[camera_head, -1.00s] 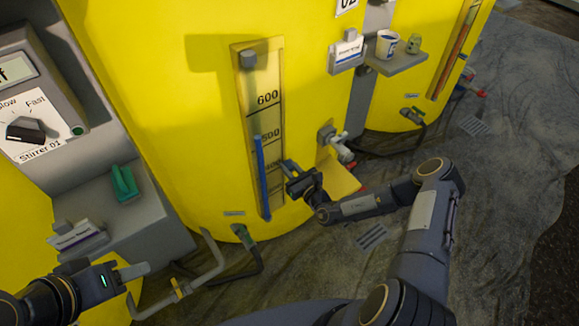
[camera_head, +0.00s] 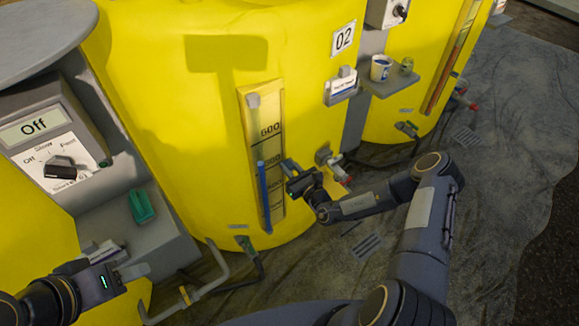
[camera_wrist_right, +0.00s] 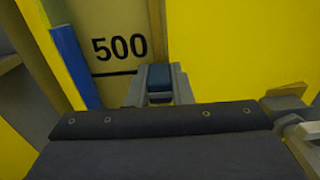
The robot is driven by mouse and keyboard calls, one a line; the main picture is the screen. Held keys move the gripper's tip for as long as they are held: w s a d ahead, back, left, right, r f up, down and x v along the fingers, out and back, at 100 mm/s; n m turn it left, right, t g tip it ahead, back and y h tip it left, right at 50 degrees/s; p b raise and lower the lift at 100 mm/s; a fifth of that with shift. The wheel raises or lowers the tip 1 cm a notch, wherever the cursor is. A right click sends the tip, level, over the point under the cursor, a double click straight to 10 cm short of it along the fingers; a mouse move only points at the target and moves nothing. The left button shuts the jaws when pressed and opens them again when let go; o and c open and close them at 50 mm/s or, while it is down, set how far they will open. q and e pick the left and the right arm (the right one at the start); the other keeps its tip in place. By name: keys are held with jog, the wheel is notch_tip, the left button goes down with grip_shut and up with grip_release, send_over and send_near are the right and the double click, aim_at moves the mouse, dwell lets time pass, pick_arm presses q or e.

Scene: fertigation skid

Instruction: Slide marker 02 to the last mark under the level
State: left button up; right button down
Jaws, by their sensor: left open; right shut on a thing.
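The level gauge (camera_head: 248,115) is a tall pale strip on the yellow tank 02 (camera_head: 180,130), marked 600, 500 and lower. Its blue level column (camera_head: 263,195) ends slightly above the 500 line in the right wrist view. My right gripper (camera_head: 287,168) is at the gauge's right edge, shut on a small blue piece, marker 02 (camera_wrist_right: 160,76). The marker sits about level with the 500 line (camera_wrist_right: 115,73); the fingers hide part of it. My left gripper (camera_head: 125,262) is open and empty at lower left, away from the gauge.
A white valve (camera_head: 335,167) sticks out just right of my right gripper. A shelf (camera_head: 390,84) with a cup (camera_head: 380,68) is further right. A stirrer control box (camera_head: 50,140) stands at left. A pipe (camera_head: 212,285) runs below the gauge.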

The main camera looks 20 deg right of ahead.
jog(key=c, duration=1.3)
grip_release()
jog(key=v, duration=0.8)
jog(key=shift+r, duration=0.1)
